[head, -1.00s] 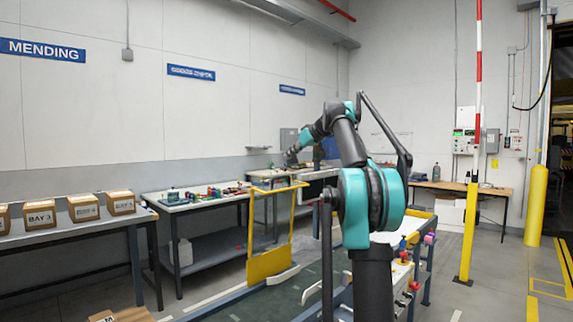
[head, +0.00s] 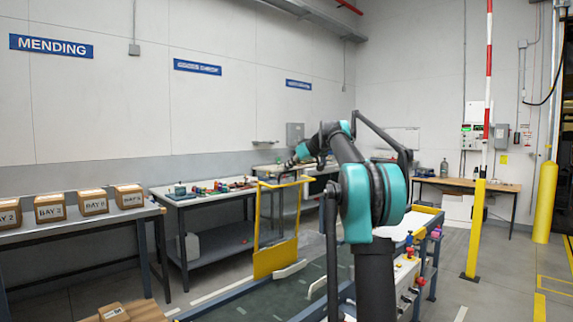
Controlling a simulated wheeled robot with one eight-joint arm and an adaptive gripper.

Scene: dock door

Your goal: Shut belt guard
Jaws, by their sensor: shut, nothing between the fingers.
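The belt guard (head: 276,262) is a yellow frame with a solid lower panel. It stands raised, close to upright, at the far side of the green conveyor belt (head: 308,278). My gripper (head: 289,163) is small and dark at the end of my arm, above the guard's top bar in the picture. It is shut and seems to hold nothing. I cannot tell its depth relative to the guard. My arm hides part of the belt and its right side.
A bench with boxes (head: 80,224) is at left, a workbench with small tools (head: 200,201) behind the guard. A control panel with red knobs (head: 404,270) lies right of my arm. A yellow post (head: 474,230) stands further right on open floor.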

